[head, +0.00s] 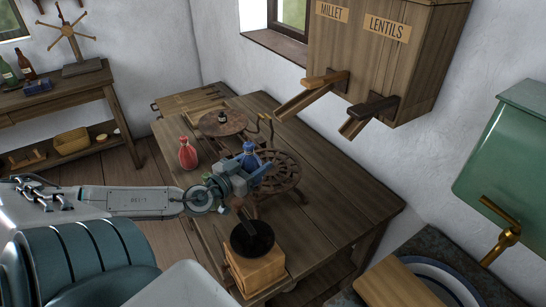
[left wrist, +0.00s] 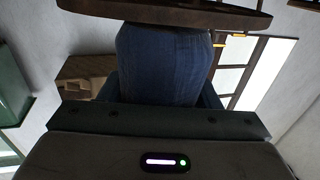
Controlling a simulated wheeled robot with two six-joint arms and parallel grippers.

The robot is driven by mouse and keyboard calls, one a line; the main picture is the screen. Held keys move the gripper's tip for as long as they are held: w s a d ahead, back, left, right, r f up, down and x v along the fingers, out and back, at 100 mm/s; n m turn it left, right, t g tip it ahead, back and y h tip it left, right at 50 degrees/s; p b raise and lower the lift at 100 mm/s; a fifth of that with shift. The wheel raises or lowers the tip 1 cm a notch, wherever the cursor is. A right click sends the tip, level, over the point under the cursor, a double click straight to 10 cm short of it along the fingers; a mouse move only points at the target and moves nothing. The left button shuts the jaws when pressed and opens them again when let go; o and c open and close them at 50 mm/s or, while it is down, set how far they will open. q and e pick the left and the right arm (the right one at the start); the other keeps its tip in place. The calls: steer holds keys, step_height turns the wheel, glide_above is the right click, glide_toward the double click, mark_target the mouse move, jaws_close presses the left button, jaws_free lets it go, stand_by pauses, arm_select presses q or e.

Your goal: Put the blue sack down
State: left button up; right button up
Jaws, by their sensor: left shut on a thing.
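My left gripper (head: 248,163) is shut on the blue sack (head: 250,153). It holds the sack at the near left edge of a round, openwork dark metal stand (head: 284,172) on the wooden table (head: 340,208). I cannot tell whether the sack touches the stand. In the left wrist view the blue sack (left wrist: 160,62) fills the middle between the fingers, and a dark brown edge (left wrist: 165,14) crosses the top of the picture, over the sack's end. My right gripper is not in view.
A red sack (head: 187,154) and a round brown disc (head: 222,122) with a small dark thing on it are on the table. A wooden box (head: 256,270) with a dark bowl-shaped top stands nearer. The table's right part is bare. Wooden bins (head: 385,55) with chutes hang above.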

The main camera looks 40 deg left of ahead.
arm_select(q)
steer(key=shift+w, duration=1.9)
steer(key=shift+w+r, duration=0.15)
steer(key=shift+w, duration=0.4)
steer(key=shift+w+r+p, duration=0.15)
steer(key=shift+w+p, duration=0.7)
steer(key=shift+p, duration=0.35)
steer(key=shift+w+p, duration=0.3)
steer(key=shift+w, duration=0.05)
steer(key=shift+w+d+f, duration=0.1)
steer(key=shift+f, duration=0.2)
steer(key=shift+f, duration=0.15)
